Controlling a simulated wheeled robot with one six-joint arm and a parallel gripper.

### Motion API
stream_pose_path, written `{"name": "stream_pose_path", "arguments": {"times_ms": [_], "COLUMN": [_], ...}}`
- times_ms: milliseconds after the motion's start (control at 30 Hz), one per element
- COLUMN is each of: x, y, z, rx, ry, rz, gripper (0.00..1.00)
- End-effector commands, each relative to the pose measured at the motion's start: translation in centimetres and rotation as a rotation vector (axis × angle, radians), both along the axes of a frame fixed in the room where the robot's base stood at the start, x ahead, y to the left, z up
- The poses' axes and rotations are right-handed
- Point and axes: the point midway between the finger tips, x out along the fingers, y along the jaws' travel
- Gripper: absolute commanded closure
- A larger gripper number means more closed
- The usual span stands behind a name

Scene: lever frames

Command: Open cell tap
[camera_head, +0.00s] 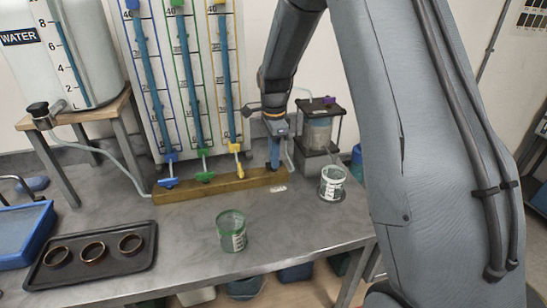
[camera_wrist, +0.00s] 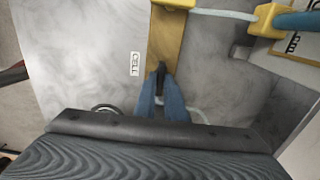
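My gripper (camera_head: 274,163) points down at the right end of the wooden bar (camera_head: 215,186), beside a small white label (camera_head: 279,188). In the wrist view the label (camera_wrist: 135,64) appears to read CELL. There, my gripper's blue fingers (camera_wrist: 161,80) are close together on either side of a small dark upright piece (camera_wrist: 161,70), possibly the cell tap's handle. I cannot tell whether they touch it. In the head view my gripper hides this piece. A clear-walled vessel with a purple top knob (camera_head: 318,125) stands just right of my gripper.
Blue (camera_head: 168,183), green (camera_head: 205,177) and yellow (camera_head: 239,170) taps stand along the bar below the tubes. A green-rimmed beaker (camera_head: 232,232) and a white-labelled beaker (camera_head: 333,183) stand on the bench. A black tray (camera_head: 95,275) with several brown rings lies front left.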

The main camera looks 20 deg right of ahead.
Motion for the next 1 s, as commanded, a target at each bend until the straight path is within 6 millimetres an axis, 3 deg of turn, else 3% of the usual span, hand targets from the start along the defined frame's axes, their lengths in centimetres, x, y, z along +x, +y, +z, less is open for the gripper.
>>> {"name": "stream_pose_path", "arguments": {"times_ms": [433, 1000], "x": [-0.03, 0.01], "y": [0.00, 0.01], "z": [0.04, 0.10], "rx": [0.000, 0.000], "ry": [0.001, 0.000], "rz": [0.054, 0.439], "gripper": [1.00, 1.00]}}
